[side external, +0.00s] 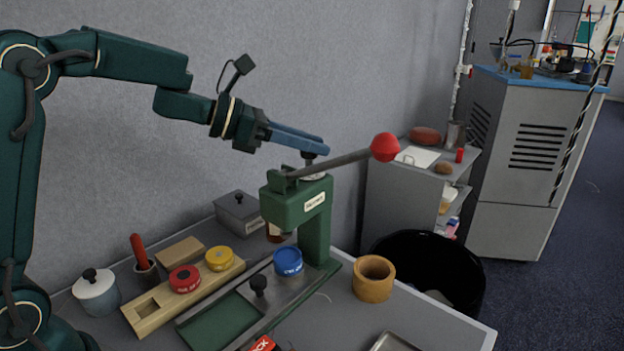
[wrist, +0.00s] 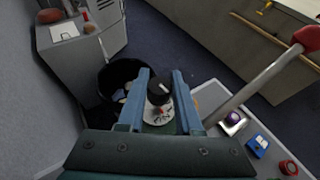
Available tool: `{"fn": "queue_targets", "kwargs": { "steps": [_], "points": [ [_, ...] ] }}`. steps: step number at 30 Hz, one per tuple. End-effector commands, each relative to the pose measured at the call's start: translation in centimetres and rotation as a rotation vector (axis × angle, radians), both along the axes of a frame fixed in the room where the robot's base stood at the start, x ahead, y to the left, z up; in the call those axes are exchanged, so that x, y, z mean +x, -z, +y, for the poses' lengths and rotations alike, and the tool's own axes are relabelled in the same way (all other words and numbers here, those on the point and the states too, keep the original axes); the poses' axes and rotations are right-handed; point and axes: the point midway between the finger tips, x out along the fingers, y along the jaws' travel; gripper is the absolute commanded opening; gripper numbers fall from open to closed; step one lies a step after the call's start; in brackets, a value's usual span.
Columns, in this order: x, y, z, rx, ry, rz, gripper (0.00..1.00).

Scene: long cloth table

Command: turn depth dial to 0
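The depth dial is a black knob (wrist: 158,90) on a white marked disc (wrist: 157,113), on top of the green press (side external: 300,204). In the side view the disc (side external: 315,177) shows as a thin pale edge below my fingers. My gripper (wrist: 163,76) has its two blue fingers apart, one on each side of the knob in the wrist view. In the side view my gripper (side external: 322,149) reaches over the dial from the left. I cannot tell whether the fingers touch the knob. The dial's numbers are too small to read.
The press lever with its red ball (side external: 385,147) sticks out right, close to my gripper. Red (side external: 184,279), yellow (side external: 219,259) and blue (side external: 288,262) round pieces stand below. A wooden ring-shaped cup (side external: 374,280) and black bin (side external: 433,260) are at right.

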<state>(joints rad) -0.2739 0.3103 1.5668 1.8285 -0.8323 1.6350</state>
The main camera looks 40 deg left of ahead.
Motion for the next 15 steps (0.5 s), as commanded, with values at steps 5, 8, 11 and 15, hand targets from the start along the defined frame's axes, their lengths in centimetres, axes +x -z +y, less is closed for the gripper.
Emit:
{"fn": "queue_targets", "kwargs": {
  "steps": [5, 8, 11, 15],
  "points": [
    [-0.01, -0.02, 0.03, 0.0, -0.001, 0.0, 0.0],
    [-0.02, -0.05, 0.0, 0.0, -0.007, -0.001, 0.0],
    [0.0, -0.09, -0.04, 0.0, -0.027, -0.001, 0.0],
    [-0.01, -0.13, -0.16, -0.001, -0.082, -0.002, 0.0]
  ]
}}
